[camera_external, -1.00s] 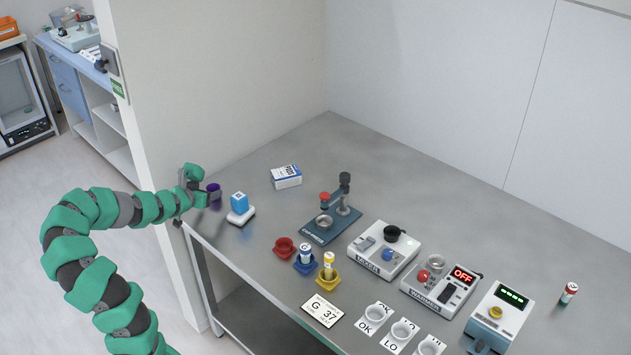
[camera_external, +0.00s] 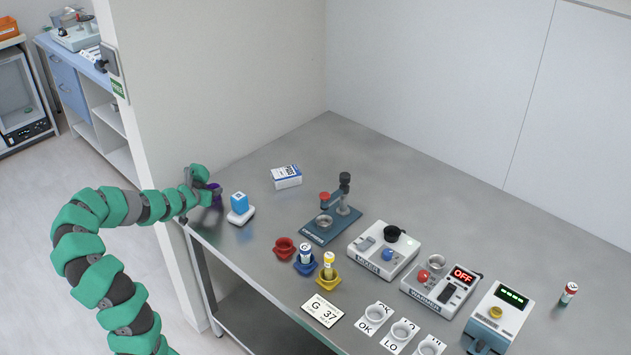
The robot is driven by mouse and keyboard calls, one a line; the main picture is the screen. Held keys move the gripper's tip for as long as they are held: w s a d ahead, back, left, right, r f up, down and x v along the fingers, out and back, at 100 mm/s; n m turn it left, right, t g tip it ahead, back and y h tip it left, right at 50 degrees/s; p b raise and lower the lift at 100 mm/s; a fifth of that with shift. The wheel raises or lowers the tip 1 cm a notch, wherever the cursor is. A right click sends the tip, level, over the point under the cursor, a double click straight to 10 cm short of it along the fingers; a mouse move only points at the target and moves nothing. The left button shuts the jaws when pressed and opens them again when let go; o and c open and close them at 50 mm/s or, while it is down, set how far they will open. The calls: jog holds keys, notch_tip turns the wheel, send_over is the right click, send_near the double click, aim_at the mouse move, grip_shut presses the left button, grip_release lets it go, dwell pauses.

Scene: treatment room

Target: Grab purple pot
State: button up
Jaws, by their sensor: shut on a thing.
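The purple pot (camera_external: 215,188) is at the left end of the grey table, close to the wall. It is small and partly hidden by my gripper. My gripper (camera_external: 212,192) is at the pot, with its fingers around it, and is shut on it. The green and grey arm reaches in from the left over the table's left edge. I cannot tell whether the pot rests on the table or is lifted.
A blue block on a white base (camera_external: 240,210) stands just right of my gripper. A white-blue box (camera_external: 286,177) lies farther back. The blue press (camera_external: 330,222), red dish (camera_external: 284,248), mixer (camera_external: 383,252) and warmer (camera_external: 440,287) stand to the right.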

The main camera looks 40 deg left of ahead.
jog(key=shift+r, duration=0.1)
jog(key=shift+r+p, duration=0.75)
jog(key=shift+r, duration=1.05)
jog(key=s+d, duration=0.1)
jog(key=s, duration=0.1)
jog(key=s+d, duration=0.4)
jog(key=s, duration=0.1)
jog(key=shift+r, duration=0.2)
jog(key=s+d+b, duration=0.1)
jog(key=b, duration=0.1)
jog(key=s+d+b, duration=0.1)
jog(key=s+b, duration=0.1)
jog(key=shift+s+d+b, duration=0.15)
jog(key=shift+d+b, duration=0.1)
jog(key=shift+b, duration=0.15)
jog(key=shift+s+d+r+b, duration=0.2)
jog(key=shift+s+d+b, duration=0.3)
jog(key=shift+s+b, duration=0.15)
jog(key=shift+s+d+r+b, duration=0.2)
jog(key=shift+s+d+b, duration=0.3)
jog(key=shift+s+b, duration=0.15)
